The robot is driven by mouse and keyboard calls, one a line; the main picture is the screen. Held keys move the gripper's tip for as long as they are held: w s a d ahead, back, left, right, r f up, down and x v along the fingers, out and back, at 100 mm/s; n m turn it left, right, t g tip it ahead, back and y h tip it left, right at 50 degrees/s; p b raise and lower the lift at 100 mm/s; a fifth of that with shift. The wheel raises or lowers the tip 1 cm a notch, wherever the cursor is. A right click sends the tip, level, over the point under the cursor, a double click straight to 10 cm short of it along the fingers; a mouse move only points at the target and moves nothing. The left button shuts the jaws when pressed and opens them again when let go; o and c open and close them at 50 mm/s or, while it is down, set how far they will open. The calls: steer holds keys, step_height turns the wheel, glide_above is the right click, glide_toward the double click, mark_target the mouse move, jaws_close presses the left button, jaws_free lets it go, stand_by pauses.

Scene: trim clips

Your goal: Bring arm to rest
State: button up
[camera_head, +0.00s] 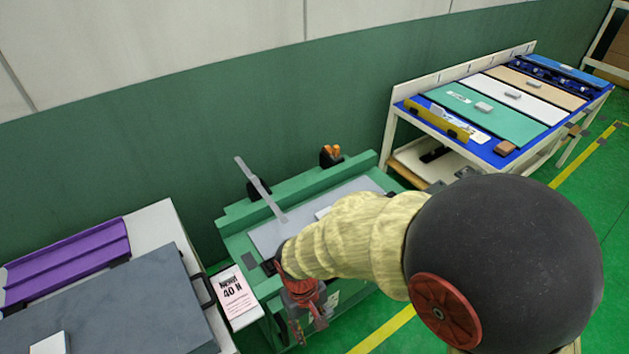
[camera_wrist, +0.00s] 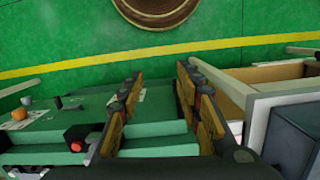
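My arm reaches from the lower right of the head view to the front of a green bench (camera_head: 233,223). My gripper (camera_head: 300,325) hangs at the bench's front edge, pointing down. In the wrist view my gripper (camera_wrist: 158,75) has its two fingers apart, with nothing between them. The bench's green edges (camera_wrist: 50,135) lie below and beside the left finger. My arm hides part of the bench top in the head view.
A sign reading "40 N" (camera_head: 235,295) is left of my gripper. A grey-topped table (camera_head: 130,300) with a purple tray (camera_head: 70,260) stands at the left. A panelled table (camera_head: 445,115) stands at the back right. Green floor (camera_head: 610,215) is clear at the right.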

steer(key=s+d+r+m+t, duration=0.1)
steer(key=d+r+m+t, duration=0.2)
steer(key=d+r, duration=0.7)
steer(key=s+d+r+m+t, duration=0.2)
steer(key=d+r+t, duration=0.2)
steer(key=d+r, duration=0.6)
step_height(320, 180, up, 7)
steer(key=shift+r+m+y, duration=0.1)
steer(key=shift+m+y, duration=0.3)
steer(key=shift+d, duration=0.1)
steer(key=shift+c, duration=0.2)
